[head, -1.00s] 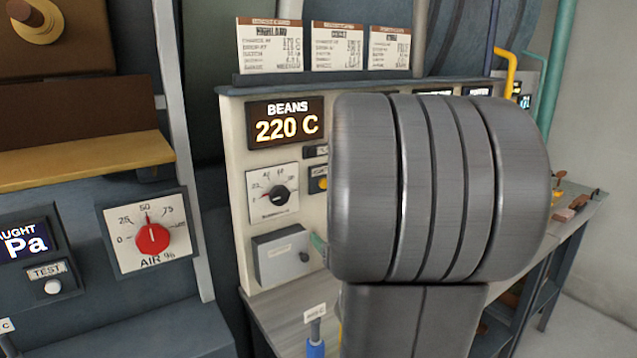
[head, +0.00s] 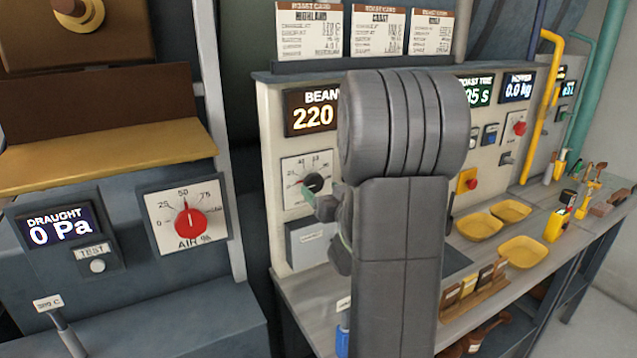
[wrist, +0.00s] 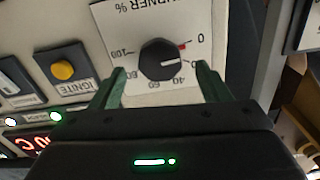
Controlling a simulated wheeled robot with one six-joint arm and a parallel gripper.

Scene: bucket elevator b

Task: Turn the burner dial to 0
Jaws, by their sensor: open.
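The burner dial is a black round knob (wrist: 160,60) on a white scale plate marked BURNER %, upside down in the wrist view. A pale line crosses its face, and a small red mark sits beside it near the 0. I cannot tell its exact setting. In the head view the burner dial (head: 313,183) shows just left of my arm. My gripper (wrist: 160,70) is open, with one green finger on each side of the knob and visible gaps between. In the head view my arm hides most of my gripper.
A yellow IGNITE button (wrist: 62,70) is beside the burner plate. The red AIR % dial (head: 190,223) is on the left cabinet, pointing near 50. A bench (head: 480,275) below the panel holds yellow trays (head: 522,250) and a small rack (head: 475,292).

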